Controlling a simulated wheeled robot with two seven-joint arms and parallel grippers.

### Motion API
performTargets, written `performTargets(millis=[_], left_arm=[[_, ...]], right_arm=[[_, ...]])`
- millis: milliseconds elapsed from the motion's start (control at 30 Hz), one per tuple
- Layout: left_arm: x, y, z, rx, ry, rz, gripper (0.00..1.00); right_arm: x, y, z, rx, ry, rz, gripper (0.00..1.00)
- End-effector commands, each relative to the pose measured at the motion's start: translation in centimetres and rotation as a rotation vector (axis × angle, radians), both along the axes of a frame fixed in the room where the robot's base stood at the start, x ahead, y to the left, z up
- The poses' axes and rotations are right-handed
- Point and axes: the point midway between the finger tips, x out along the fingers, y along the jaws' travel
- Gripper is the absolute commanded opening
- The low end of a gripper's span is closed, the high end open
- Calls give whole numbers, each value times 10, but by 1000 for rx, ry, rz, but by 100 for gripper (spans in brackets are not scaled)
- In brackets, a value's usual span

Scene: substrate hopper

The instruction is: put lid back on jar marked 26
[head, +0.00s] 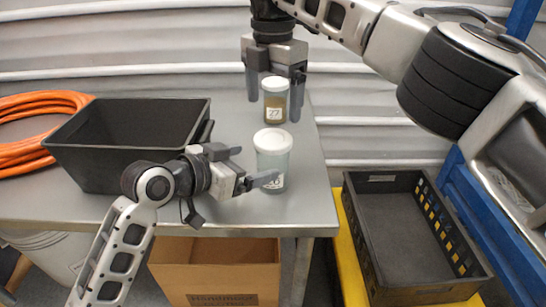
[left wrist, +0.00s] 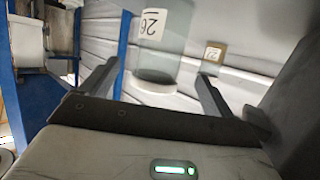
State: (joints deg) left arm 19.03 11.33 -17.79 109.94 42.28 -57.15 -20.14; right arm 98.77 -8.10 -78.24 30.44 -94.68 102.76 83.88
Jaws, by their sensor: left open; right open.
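The jar marked 26 (left wrist: 172,42) is clear and pale, standing upright near the table's right edge; it also shows in the head view (head: 273,173). A white lid (head: 272,141) sits on its top; it also shows in the left wrist view (left wrist: 156,83). My left gripper (head: 252,167) is open at the jar's left side, one finger in front of it. In the left wrist view the jar lies between the open fingers (left wrist: 157,85). My right gripper (head: 274,104) is open, its fingers on either side of a white-lidded jar marked 27 (head: 275,104) with brown contents.
A black bin (head: 125,110) stands on the table (head: 240,215), left of the jars. An orange hose (head: 35,105) lies at the far left. A black crate (head: 395,205) is right of the table on something yellow. A cardboard box (head: 215,265) is below the table.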

Motion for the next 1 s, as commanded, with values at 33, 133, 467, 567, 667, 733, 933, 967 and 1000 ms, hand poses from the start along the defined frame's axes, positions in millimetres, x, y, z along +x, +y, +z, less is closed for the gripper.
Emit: performTargets(millis=[33, 133, 467, 567, 667, 733, 933, 967, 1000], left_arm=[[0, 0, 0, 0, 0, 0, 88], [0, 0, 0, 0, 0, 1, 88], [11, -10, -5, -3, 2, 2, 88], [20, -21, -10, -4, 2, 0, 88], [31, -31, -16, -1, 1, 2, 88], [37, -37, -19, -2, 1, 2, 88], [49, -48, -25, -2, 0, 3, 88], [49, -49, -25, -2, 0, 3, 88], [50, -49, -26, -1, -1, 2, 88]], right_arm=[[0, 0, 0, 0, 0, 0, 87], [0, 0, -1, -1, 1, 0, 87], [0, 0, -1, 0, 0, 0, 87], [0, 0, -1, 0, 0, 0, 87], [0, 0, -1, 0, 0, 0, 87], [0, 0, -1, 0, 0, 0, 87], [0, 0, -1, 0, 0, 0, 87], [0, 0, -1, 0, 0, 0, 87], [0, 0, -1, 0, 0, 0, 87]])
